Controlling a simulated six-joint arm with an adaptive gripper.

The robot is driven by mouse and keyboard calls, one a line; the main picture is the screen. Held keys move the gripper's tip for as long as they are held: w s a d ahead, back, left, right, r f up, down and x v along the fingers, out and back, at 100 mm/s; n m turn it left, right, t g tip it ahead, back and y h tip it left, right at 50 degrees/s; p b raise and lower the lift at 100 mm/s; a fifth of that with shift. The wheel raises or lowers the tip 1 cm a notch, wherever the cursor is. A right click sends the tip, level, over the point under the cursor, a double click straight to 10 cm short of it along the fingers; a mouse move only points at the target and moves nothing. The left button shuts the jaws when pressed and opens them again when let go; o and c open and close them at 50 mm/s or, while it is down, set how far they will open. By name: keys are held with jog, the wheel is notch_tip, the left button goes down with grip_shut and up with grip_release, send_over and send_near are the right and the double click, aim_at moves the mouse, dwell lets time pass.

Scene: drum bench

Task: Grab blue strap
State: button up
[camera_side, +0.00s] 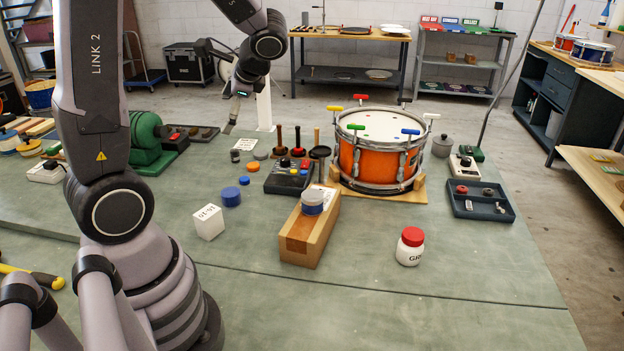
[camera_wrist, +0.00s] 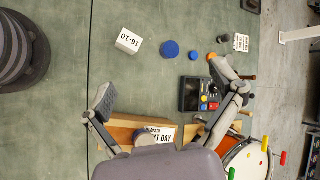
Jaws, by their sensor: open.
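No blue strap can be made out for sure. Two blue round pieces, a larger one (camera_side: 231,196) and a smaller one (camera_side: 244,181), lie on the green bench left of the wooden block. The wrist view shows the larger blue piece (camera_wrist: 170,49) and the smaller blue piece (camera_wrist: 193,55) beyond my fingers. A round, pale-topped piece with a blue side (camera_side: 312,202) sits on the wooden block (camera_side: 297,247). My gripper (camera_side: 229,128) is raised over the far left of the bench. In the wrist view my gripper (camera_wrist: 160,74) is open, with nothing between its fingers.
An orange drum (camera_side: 375,165) with coloured handles stands on a wooden cradle. A white block (camera_side: 208,222), a black control box (camera_side: 289,177) and upright tools stand nearby. A red-capped jar (camera_side: 410,246) is at front right. The front of the bench (camera_side: 380,315) is clear.

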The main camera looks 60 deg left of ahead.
jog(key=w+a+f+m+g+y, duration=0.2)
jog(key=w+a+f+m, duration=0.1)
jog(key=a+f, duration=0.3)
jog(key=m+t+y, duration=0.1)
jog(key=m+y, duration=0.3)
jog(key=m, duration=0.4)
send_over(234, 194)
jog(key=d, duration=0.3)
notch_tip(234, 194, down, 16)
jog(key=shift+t, duration=0.3)
jog(key=f, duration=0.6)
jog(key=shift+w+a+f, duration=0.1)
jog(key=shift+w+f, duration=0.15)
jog(key=shift+f, duration=0.6)
jog(key=a+f, duration=0.2)
jog(key=a, duration=0.1)
jog(key=shift+s+a+f, duration=0.25)
jog(key=shift+s+f, duration=0.05)
jog(key=shift+s, duration=0.1)
jog(key=shift+s+a+f, duration=0.1)
jog(key=shift+a+f, duration=0.1)
jog(key=shift+a, duration=0.3)
jog(key=c, duration=1.3)
jog(key=shift+o, duration=0.2)
jog(key=shift+r, duration=0.1)
